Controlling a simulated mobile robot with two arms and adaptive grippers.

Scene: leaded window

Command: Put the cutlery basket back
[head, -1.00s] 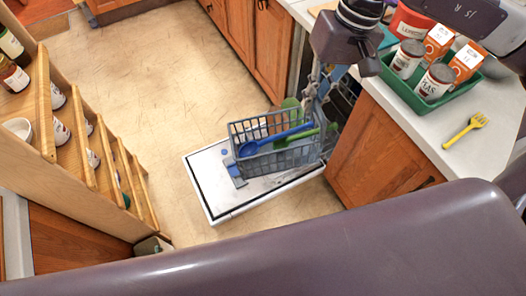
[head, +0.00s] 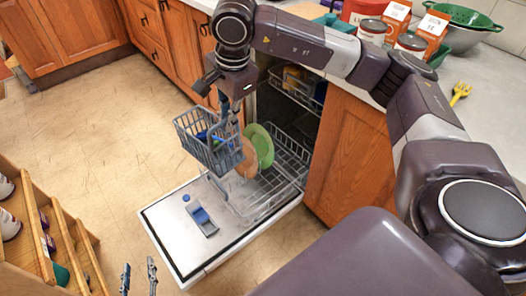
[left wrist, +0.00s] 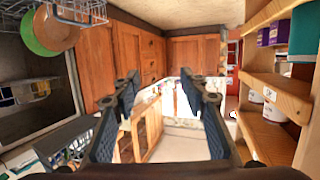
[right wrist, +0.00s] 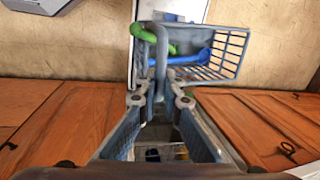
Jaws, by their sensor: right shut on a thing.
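The grey cutlery basket (head: 205,150) holds blue and green utensils and hangs by its handle in the head view, apparently above the open dishwasher door. My right gripper (head: 232,102) is shut on its handle. The right wrist view shows the basket (right wrist: 232,58) and the handle between the fingers (right wrist: 160,102). The open dishwasher has a pulled-out lower rack (head: 288,170) just right of the basket. A green plate (head: 264,146) and a peach plate (head: 247,160) stand in it. My left gripper (head: 138,278) is open and empty at the bottom left, also in its wrist view (left wrist: 165,92).
The open door (head: 170,232) reaches out over the floor. A wooden shelf unit (head: 20,225) with jars stands at the left. The counter (head: 480,85) at the right bears cartons, cans, a green colander (head: 462,16) and a yellow fork (head: 460,92). The floor between is clear.

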